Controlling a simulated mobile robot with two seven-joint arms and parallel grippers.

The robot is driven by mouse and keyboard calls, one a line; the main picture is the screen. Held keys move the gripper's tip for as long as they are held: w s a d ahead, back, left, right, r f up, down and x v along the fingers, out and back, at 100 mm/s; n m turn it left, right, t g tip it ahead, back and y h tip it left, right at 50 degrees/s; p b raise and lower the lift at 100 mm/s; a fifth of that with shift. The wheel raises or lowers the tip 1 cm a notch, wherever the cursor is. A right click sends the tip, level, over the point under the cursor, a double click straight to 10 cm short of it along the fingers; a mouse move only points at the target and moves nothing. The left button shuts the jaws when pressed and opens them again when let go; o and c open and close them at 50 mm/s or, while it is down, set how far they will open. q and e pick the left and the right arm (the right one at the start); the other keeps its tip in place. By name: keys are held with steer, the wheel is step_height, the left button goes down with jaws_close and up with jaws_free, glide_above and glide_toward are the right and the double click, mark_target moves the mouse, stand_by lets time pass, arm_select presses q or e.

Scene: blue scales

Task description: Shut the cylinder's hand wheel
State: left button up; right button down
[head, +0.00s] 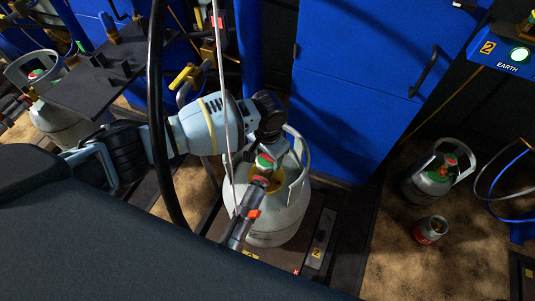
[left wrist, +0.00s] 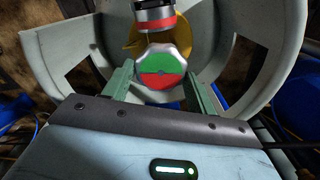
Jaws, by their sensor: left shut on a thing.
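The grey-white cylinder (head: 282,222) stands upright on a dark platform, with an open collar round its valve. Its hand wheel (left wrist: 163,68) has a face split into green above and red below. It also shows in the head view (head: 264,161), small and partly covered. My left gripper (left wrist: 158,78) has one finger on each side of the wheel and is shut on it. In the head view the left gripper (head: 268,140) reaches down over the collar from the left. My right gripper is not in view.
A blue cabinet (head: 350,90) stands close behind. Another cylinder (head: 427,183) and a small red can (head: 430,230) stand on the floor to the right.

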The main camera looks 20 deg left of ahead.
arm_select(q)
steer(key=m+p, duration=0.1)
steer(key=m, duration=0.1)
steer(key=shift+d+r+m+p, duration=0.1)
steer(key=shift+r+m+p, duration=0.05)
steer(key=shift+m+p, duration=0.25)
steer(key=m+p, duration=0.2)
steer(key=m, duration=0.2)
steer(key=shift+d+m, duration=0.1)
steer(key=shift+m, duration=0.2)
steer(key=m, duration=0.3)
steer(key=shift+s+m+p, duration=0.15)
steer(key=shift+m+p, duration=0.15)
steer(key=shift+p, duration=0.1)
steer(key=m, duration=0.4)
steer(key=shift+s+m, duration=0.1)
steer(key=shift+m, duration=0.2)
steer(key=m, duration=0.4)
steer(key=shift+s, duration=0.1)
steer(key=m, duration=0.5)
steer(key=shift+s+m, duration=0.1)
steer(key=shift+m, duration=0.3)
steer(key=m, duration=0.4)
steer(key=shift+a+m+b, duration=0.25)
steer(key=shift+m+b, duration=0.45)
steer(key=shift+m, duration=1.5)
steer(key=shift+a, duration=0.1)
